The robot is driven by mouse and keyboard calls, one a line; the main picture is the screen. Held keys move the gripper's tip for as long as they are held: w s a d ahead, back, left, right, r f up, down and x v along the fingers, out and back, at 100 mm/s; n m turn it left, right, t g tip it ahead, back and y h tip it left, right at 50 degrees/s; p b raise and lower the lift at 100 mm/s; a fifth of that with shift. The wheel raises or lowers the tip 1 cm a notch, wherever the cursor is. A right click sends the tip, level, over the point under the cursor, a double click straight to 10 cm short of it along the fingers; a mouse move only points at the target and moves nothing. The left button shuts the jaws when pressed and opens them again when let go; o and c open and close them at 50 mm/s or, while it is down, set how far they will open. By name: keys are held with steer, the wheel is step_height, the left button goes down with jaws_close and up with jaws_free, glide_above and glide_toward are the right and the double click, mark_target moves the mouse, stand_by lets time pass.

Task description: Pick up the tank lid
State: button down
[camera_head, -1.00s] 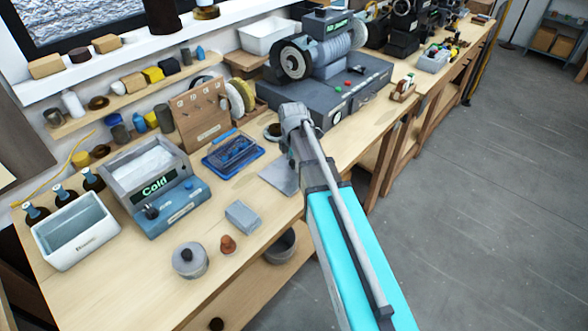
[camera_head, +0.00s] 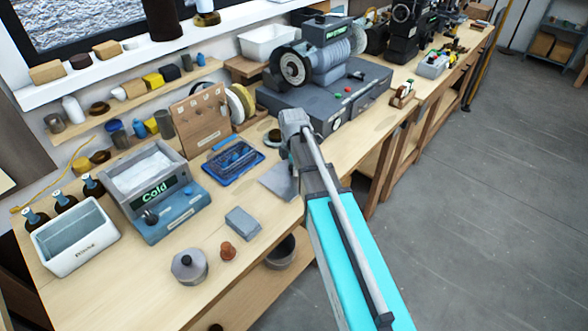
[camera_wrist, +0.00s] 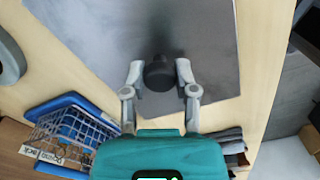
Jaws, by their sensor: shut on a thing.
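The tank lid (camera_wrist: 205,35) is a flat grey plate with a dark round knob (camera_wrist: 159,73) standing on it, seen from above in the wrist view. My gripper (camera_wrist: 160,74) has one finger on each side of this knob and is shut on it. In the head view a corner of the grey lid (camera_head: 277,181) shows on the wooden bench, left of my arm. The arm hides the rest of the lid and the fingertips there. I cannot tell whether the lid rests flat on the bench or is slightly raised.
A blue wire basket (camera_head: 233,161) stands close to the left of the lid. A grinder machine (camera_head: 325,85) is behind. The bench's front edge is close.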

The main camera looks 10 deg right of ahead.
steer(key=shift+r+p, duration=1.35)
steer(key=shift+r, duration=0.05)
steer(key=s+a+r+p, duration=0.3)
steer(key=s+r+p, duration=0.7)
steer(key=s, duration=0.3)
steer(key=shift+s, duration=0.4)
step_height(320, 180, down, 2)
steer(key=b, duration=0.2)
steer(key=shift+f+b, duration=0.25)
steer(key=shift+b, duration=0.05)
